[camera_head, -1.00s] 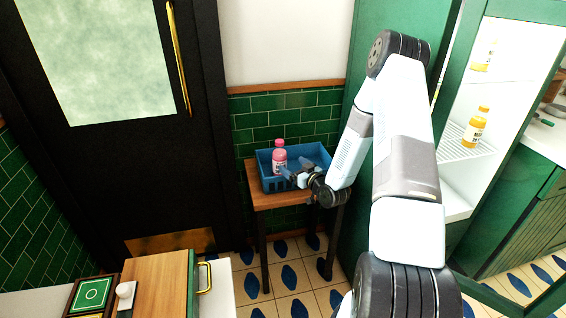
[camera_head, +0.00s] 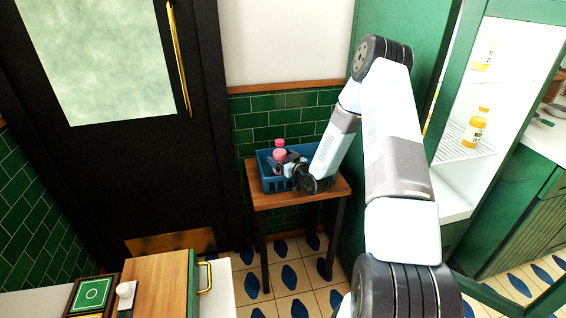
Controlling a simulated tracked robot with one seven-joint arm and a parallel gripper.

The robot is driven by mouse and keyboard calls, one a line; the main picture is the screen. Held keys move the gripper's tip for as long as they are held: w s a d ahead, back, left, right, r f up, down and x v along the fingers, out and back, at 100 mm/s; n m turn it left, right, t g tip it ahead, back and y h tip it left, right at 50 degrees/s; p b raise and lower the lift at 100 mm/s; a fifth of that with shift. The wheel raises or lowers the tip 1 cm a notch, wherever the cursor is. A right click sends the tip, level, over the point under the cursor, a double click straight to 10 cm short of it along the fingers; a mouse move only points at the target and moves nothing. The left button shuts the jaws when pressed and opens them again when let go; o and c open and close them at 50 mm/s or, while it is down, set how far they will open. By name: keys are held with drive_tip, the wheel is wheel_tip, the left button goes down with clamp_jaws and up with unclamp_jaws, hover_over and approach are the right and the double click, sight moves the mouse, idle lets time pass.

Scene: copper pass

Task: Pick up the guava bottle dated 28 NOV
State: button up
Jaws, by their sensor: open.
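A pink bottle with a pink cap (camera_head: 280,154) stands upright in a blue basket (camera_head: 268,184) on a small wooden table. I cannot read any date on it. It is the only bottle I can make out in the basket. My gripper (camera_head: 286,166) is open at the bottle, reaching in from the right over the basket. It covers the bottle's lower part, and I cannot tell whether the fingers touch it or are around it.
The small table (camera_head: 296,198) stands against a green tiled wall, beside a black door (camera_head: 110,170). On the right, an open lit fridge holds yellow-orange bottles (camera_head: 475,128). A wooden-topped drawer unit (camera_head: 158,285) is in the front left.

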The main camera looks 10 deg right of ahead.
drive_tip(key=shift+c, duration=0.2)
drive_tip(key=c, duration=1.4)
drive_tip(key=shift+r, duration=0.15)
